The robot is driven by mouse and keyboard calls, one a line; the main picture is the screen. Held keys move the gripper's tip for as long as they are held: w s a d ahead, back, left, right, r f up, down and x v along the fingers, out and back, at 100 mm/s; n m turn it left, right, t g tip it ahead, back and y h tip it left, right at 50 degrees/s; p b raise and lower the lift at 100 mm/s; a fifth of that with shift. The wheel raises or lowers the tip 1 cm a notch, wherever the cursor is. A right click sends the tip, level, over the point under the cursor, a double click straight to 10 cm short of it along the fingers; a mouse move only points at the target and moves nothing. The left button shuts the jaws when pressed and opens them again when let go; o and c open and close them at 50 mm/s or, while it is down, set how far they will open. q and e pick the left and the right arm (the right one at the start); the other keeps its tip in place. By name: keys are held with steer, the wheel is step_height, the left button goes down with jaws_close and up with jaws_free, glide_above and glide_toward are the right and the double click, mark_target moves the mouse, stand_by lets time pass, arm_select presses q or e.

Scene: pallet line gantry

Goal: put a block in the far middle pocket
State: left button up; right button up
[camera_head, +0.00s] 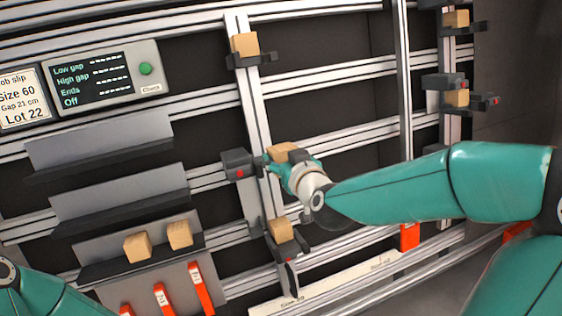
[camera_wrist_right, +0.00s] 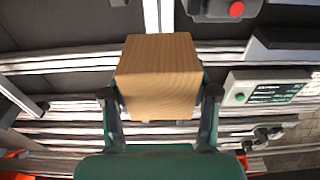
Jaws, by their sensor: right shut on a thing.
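My right gripper (camera_head: 284,160) is shut on a wooden block (camera_head: 282,152) in front of the left upright post. In the right wrist view the same block (camera_wrist_right: 158,78) sits between the two fingers (camera_wrist_right: 160,112). A dark bracket with a red button (camera_head: 238,165) is just left of the gripper; such a bracket also shows at the top of the wrist view (camera_wrist_right: 225,8). On the right post, the middle bracket (camera_head: 490,101) has a block (camera_head: 456,97) in it. My left gripper is out of view; only part of that arm shows. Whether the held block touches the post is hidden.
Other blocks sit in the left post's upper (camera_head: 245,44) and lower (camera_head: 280,230) brackets and the right post's upper bracket (camera_head: 456,18). Two blocks (camera_head: 137,246) (camera_head: 179,233) rest on the lowest grey shelf. Horizontal rails cross behind. A control panel (camera_head: 105,78) is upper left.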

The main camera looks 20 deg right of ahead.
steer(key=shift+b+x, duration=0.55)
steer(key=shift+x, duration=1.4)
steer(key=shift+f, duration=0.15)
steer(key=shift+s, duration=0.1)
